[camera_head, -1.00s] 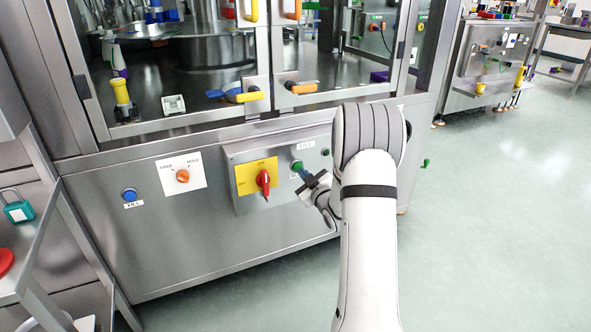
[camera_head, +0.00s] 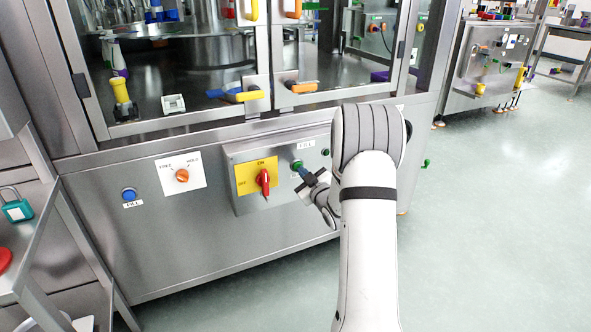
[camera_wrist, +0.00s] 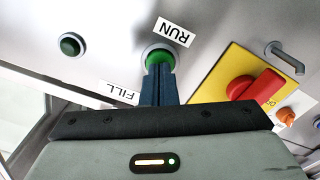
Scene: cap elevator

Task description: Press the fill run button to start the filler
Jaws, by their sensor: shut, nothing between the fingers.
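The green fill run button (camera_head: 297,165) is on the grey control box, right of a yellow plate with a red switch. In the wrist view the green button (camera_wrist: 159,57) has a pale ring, with a RUN label (camera_wrist: 174,32) and a FILL label (camera_wrist: 120,92) near it. My gripper (camera_head: 303,174) is shut and empty, its dark blue fingers pointing at the button. In the wrist view my gripper (camera_wrist: 158,73) overlaps the button's lower edge. I cannot tell whether the fingertips touch it. The fingers hide part of the button.
The red rotary switch (camera_head: 263,182) on its yellow plate is close to the left of my gripper. A smaller dark green button (camera_wrist: 72,44) is on the other side. Further left are an orange knob (camera_head: 182,176) and a blue button (camera_head: 129,195). Open floor lies right.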

